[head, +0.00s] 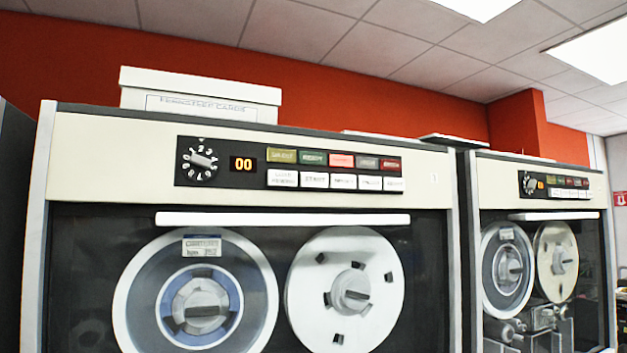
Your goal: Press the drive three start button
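A large cream tape drive (110,160) fills the left and middle of the head view. Its black control panel (255,181) holds a number dial (201,160), an orange "00" display (243,164), a row of coloured indicators and a row of white buttons below them. The second white button (315,180) may read START, but the lettering is blurred. The pinkish indicator (341,160) looks brighter than its neighbours. A second tape drive (543,171) stands to the right with a similar panel. I cannot tell which drive is three. Neither gripper is in view.
Tape reels (197,297) and (345,292) a second reel sit behind the near drive's window, under a white bar (283,219). A white card box (200,95) rests on top of this drive. A red wall (320,95) stands behind. No obstacle shows before the panel.

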